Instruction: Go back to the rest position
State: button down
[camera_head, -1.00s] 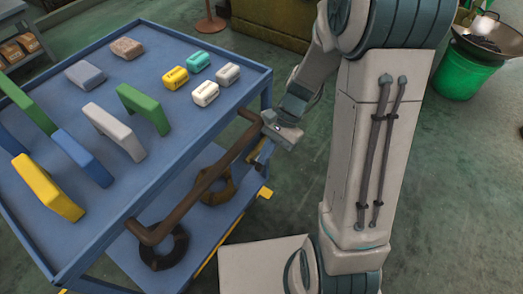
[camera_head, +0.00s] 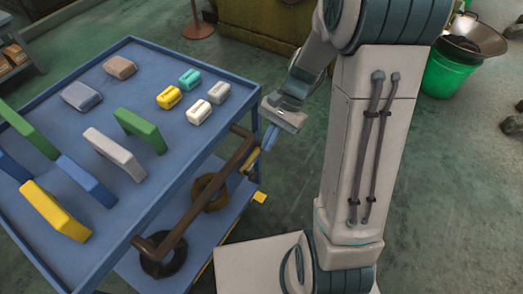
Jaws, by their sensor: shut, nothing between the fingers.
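My gripper (camera_head: 262,146) hangs at the end of my folded arm (camera_head: 372,150), just off the right edge of the blue cart (camera_head: 219,142). It points down past the cart's brown handle (camera_head: 190,212), and its fingers look closed with nothing in them. The fingertips are small and partly blurred against the handle and the floor. I cannot tell whether they touch the handle.
The cart top holds yellow (camera_head: 169,97), teal (camera_head: 190,79) and white (camera_head: 199,111) small blocks, plus several larger coloured ones. A green bucket (camera_head: 452,70) with a pan stands at the upper right. Floor (camera_head: 455,200) to the right is clear.

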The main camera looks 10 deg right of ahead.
jog(key=p+v, duration=0.1)
jog(key=v, duration=0.4)
jog(key=shift+s+a+r, duration=0.15)
jog(key=shift+r, duration=0.1)
jog(key=s+d+r+n+t+h+p, duration=0.1)
jog(key=s+r+n+t+h+p, duration=0.2)
jog(key=r+p, duration=0.7)
jog(key=s+d+r+n+t+h+p, duration=0.1)
jog(key=s+r+n+p, duration=0.4)
jog(key=r+p, duration=0.6)
notch_tip(320, 180, up, 8)
jog(key=s+t+h, duration=0.1)
jog(key=s+t, duration=0.1)
jog(key=shift+s+r+n+t+h, duration=0.2)
jog(key=shift+r+n+t+h, duration=0.1)
jog(key=shift+h, duration=0.1)
jog(key=shift+a, duration=0.1)
